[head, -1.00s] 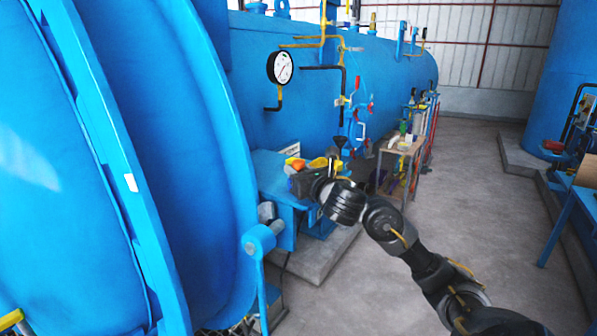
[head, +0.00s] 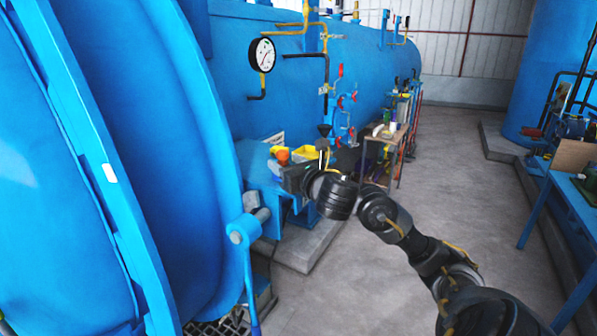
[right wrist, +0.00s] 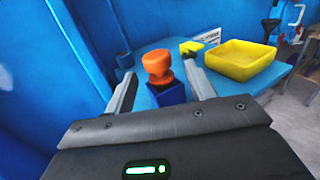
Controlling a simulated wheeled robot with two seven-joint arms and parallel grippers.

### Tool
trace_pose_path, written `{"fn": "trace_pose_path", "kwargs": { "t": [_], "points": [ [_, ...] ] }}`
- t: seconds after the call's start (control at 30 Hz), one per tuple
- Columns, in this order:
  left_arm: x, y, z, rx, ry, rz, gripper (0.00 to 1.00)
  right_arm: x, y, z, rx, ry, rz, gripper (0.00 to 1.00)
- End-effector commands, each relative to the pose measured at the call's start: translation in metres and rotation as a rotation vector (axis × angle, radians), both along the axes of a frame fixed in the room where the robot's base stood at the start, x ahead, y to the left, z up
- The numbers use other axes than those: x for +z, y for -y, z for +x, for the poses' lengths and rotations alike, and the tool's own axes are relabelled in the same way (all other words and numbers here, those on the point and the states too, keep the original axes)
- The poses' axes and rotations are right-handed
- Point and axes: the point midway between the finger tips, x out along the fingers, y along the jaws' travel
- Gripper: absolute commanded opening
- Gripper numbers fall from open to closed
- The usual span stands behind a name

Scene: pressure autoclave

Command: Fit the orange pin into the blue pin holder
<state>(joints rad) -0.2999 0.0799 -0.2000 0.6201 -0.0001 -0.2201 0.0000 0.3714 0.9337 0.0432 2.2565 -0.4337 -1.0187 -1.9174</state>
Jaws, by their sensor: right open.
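The orange pin (right wrist: 158,67), with a wide rounded knob, is upright in the right wrist view. Its lower part meets the open top of the dark blue pin holder (right wrist: 168,95) and appears to sit in it; how deep is hidden. My right gripper (right wrist: 162,73) is open, with one finger on each side of the pin and visible gaps to it. In the head view, my right gripper (head: 285,174) is at the blue bench, just below the orange pin (head: 283,155). The holder is hidden there. My left gripper is not in view.
A yellow tray (right wrist: 240,61) and a small yellow piece (right wrist: 191,46) lie right of the pin on the blue bench (right wrist: 278,76). The large blue vessel (head: 150,150) stands close on the left. Open floor (head: 400,190) lies to the right.

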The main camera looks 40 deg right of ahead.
Motion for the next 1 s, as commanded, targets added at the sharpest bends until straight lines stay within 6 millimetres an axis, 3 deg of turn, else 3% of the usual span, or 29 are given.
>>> {"fn": "trace_pose_path", "kwargs": {
  "t": [0.23, 0.5, 1.0],
  "points": [
    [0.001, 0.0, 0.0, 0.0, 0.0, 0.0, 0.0, 0.0, -0.011, -0.057, 0.002, -0.004, -0.01, 0.55],
    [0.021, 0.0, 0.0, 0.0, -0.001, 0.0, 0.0, 0.001, -0.016, -0.075, 0.006, -0.002, 0.002, 0.55],
    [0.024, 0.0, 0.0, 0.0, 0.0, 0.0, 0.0, 0.001, -0.015, -0.082, 0.001, 0.001, -0.001, 0.55]
  ]
}}
